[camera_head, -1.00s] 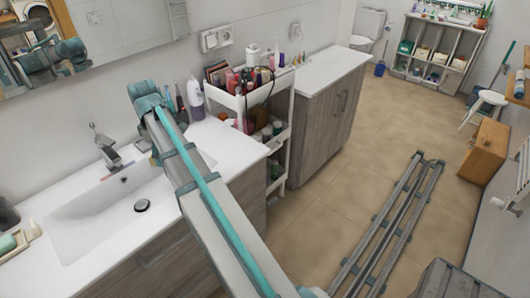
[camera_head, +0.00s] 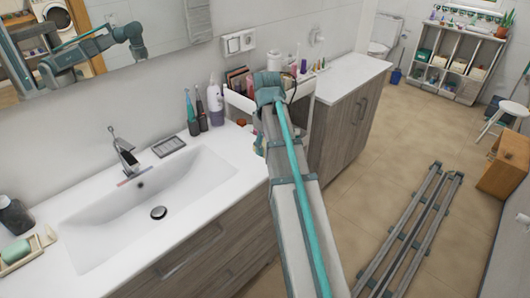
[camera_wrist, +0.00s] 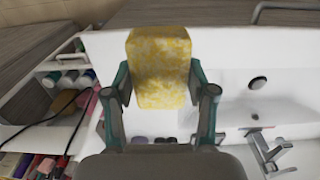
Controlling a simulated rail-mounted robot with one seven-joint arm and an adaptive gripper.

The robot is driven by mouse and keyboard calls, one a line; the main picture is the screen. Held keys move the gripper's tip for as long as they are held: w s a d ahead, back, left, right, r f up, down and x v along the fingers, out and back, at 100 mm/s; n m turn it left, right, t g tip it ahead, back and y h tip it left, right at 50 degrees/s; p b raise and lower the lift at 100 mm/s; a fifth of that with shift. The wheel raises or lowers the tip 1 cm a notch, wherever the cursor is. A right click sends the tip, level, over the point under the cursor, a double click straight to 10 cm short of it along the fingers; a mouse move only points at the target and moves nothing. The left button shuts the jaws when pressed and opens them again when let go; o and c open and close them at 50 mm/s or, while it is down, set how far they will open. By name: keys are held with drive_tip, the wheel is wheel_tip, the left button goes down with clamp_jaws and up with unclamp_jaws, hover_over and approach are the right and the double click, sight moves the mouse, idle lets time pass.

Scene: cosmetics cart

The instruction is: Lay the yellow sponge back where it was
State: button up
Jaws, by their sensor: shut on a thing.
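The yellow sponge (camera_wrist: 160,48) is in the wrist view, a pale mottled block at the upper middle. My gripper (camera_wrist: 161,82) is shut on it, with one teal-edged finger at each side. The sponge is held above the area between the white washbasin counter (camera_wrist: 233,48) and the white cart (camera_wrist: 48,66). In the head view my arm hides the gripper and sponge. The cart (camera_head: 238,98) stands there between the basin counter and a wooden cabinet, partly hidden by my arm.
Bottles (camera_wrist: 72,78) and other cosmetics fill the cart at left in the wrist view, with a black cable across it. The washbasin (camera_head: 150,205) has a tap (camera_head: 124,155). A purple-white bottle (camera_head: 215,102) and toothbrushes stand near the cart. The cabinet top (camera_head: 345,75) is mostly clear.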

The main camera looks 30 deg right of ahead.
drive_tip(key=w+d+f+p, duration=0.1)
drive_tip(key=w+f, duration=0.1)
drive_tip(key=w, duration=0.1)
drive_tip(key=w+d+f+p, duration=0.1)
drive_tip(key=w+f, duration=0.2)
drive_tip(key=w+d+f+p, duration=0.1)
drive_tip(key=w+f, duration=0.2)
drive_tip(key=w, duration=0.1)
drive_tip(key=shift+w+p, duration=0.1)
drive_tip(key=shift+p, duration=0.2)
drive_tip(key=shift+f+p, duration=0.4)
drive_tip(key=shift+f, duration=1.35)
drive_tip(key=shift+f, duration=0.2)
drive_tip(key=o, duration=1)
wheel_tip(320, 180, up, 12)
drive_tip(key=b, duration=0.3)
drive_tip(key=shift+r, duration=0.2)
